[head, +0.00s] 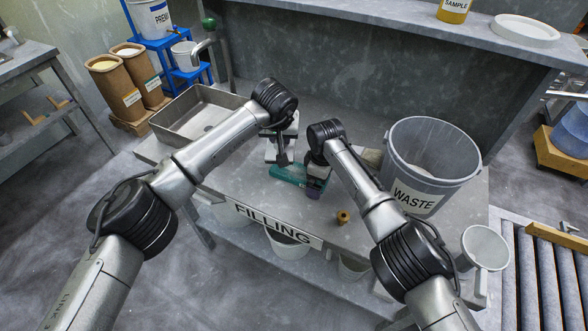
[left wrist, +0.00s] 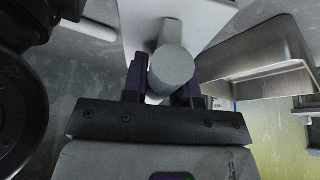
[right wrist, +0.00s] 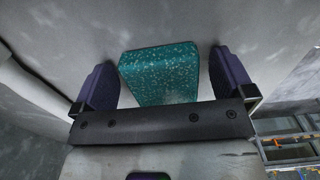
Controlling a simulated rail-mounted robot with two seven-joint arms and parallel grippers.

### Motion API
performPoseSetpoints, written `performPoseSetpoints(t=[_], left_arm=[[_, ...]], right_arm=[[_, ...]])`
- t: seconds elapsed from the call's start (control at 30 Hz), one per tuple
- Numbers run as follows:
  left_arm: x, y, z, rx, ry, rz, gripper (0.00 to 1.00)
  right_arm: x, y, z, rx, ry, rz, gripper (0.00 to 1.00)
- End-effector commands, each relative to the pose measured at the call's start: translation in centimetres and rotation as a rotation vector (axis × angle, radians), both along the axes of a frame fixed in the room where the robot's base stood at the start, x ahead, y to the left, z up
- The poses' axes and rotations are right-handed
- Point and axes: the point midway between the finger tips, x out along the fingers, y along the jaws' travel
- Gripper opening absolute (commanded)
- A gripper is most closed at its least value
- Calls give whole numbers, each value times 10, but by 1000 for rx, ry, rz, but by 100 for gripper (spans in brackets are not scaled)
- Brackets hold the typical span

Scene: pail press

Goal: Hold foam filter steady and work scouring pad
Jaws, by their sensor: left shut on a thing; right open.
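The scouring pad (head: 288,174) is a teal, speckled block lying on the filling bench. It also shows in the right wrist view (right wrist: 160,75). My right gripper (head: 313,188) is open, its purple fingers on either side of the pad with gaps between. My left gripper (left wrist: 166,82) is shut on a grey round-ended handle (left wrist: 172,66) joined to a pale flat plate (left wrist: 190,15). I cannot tell whether this piece is the foam filter. In the head view my left wrist and gripper (head: 282,150) partly hide it, just behind the pad.
A grey WASTE bin (head: 430,165) stands right of my right arm. A steel tray (head: 200,118) sits at the bench's left. A small brown-yellow object (head: 343,216) lies near the front edge. Bare bench (head: 235,190) shows left of the pad.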

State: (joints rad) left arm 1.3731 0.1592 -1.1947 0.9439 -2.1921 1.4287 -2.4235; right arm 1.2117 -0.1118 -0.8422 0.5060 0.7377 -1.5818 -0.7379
Motion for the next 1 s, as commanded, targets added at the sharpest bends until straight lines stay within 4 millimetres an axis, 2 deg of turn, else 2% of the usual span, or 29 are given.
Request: performPoseSetpoints(t=[0.17, 0.5, 0.7, 1.0], left_arm=[[0, 0, 0, 0, 0, 0, 7], [0, 0, 0, 0, 0, 0, 7], [0, 0, 0, 0, 0, 0, 7], [0, 0, 0, 0, 0, 0, 7]], right_arm=[[1, 0, 12, 1, -3, 1, 100], [1, 0, 73, 1, -4, 1, 100], [0, 0, 102, 0, -2, -1, 100], [0, 0, 120, 0, 0, 0, 100]])
